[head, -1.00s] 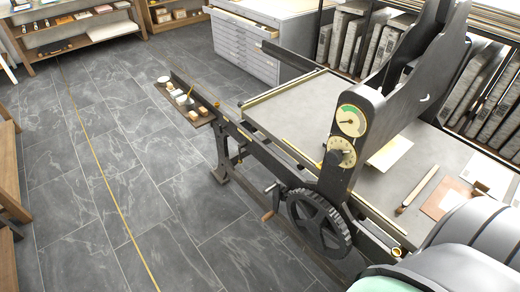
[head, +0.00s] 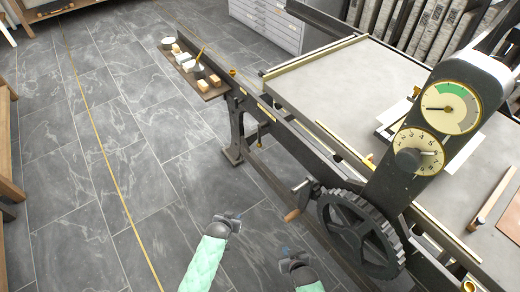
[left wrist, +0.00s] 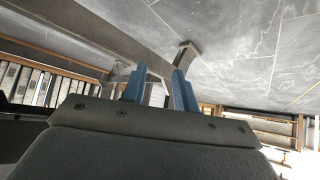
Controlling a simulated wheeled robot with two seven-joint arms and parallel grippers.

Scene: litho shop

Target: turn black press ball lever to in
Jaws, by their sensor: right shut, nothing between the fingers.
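The black press stands at the right of the head view, with a dark upright (head: 398,190) bearing two round dials and a toothed wheel (head: 362,235) below. A crank with a wooden grip (head: 292,215) sticks out left of the wheel. I cannot make out for sure which part is the ball lever. My left gripper (head: 233,218) is over the floor, left of the crank and apart from the press. In the left wrist view its blue fingers (left wrist: 158,82) are apart with nothing between them. My right gripper (head: 289,256) is shut and empty, below the crank in the picture.
The grey press bed (head: 345,90) lies behind the upright. A wooden shelf (head: 212,91) with small pots and blocks sits at the rail's far end. A white drawer cabinet (head: 268,25) stands at the back. The tiled floor (head: 130,150) at left is clear.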

